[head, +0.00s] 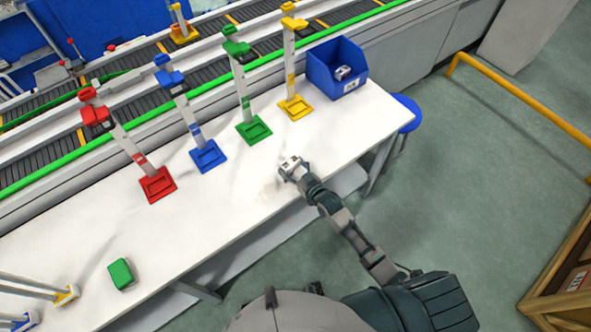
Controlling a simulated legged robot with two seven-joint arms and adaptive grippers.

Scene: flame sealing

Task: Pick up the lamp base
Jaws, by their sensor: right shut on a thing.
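My right gripper (288,167) is over the white table, near its front edge and in front of the green and yellow stands. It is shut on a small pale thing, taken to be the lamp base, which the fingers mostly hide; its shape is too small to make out. I cannot tell whether it touches the table top. A blue bin (324,78) at the table's far right corner holds a small white and dark piece (343,72). My left gripper is not in view.
Red (157,185), blue (207,156), green (253,131) and yellow (296,108) stands line the back of the white table (225,205). A green block (121,273) lies front left. A conveyor (140,76) runs behind. A blue stool (407,112) stands right.

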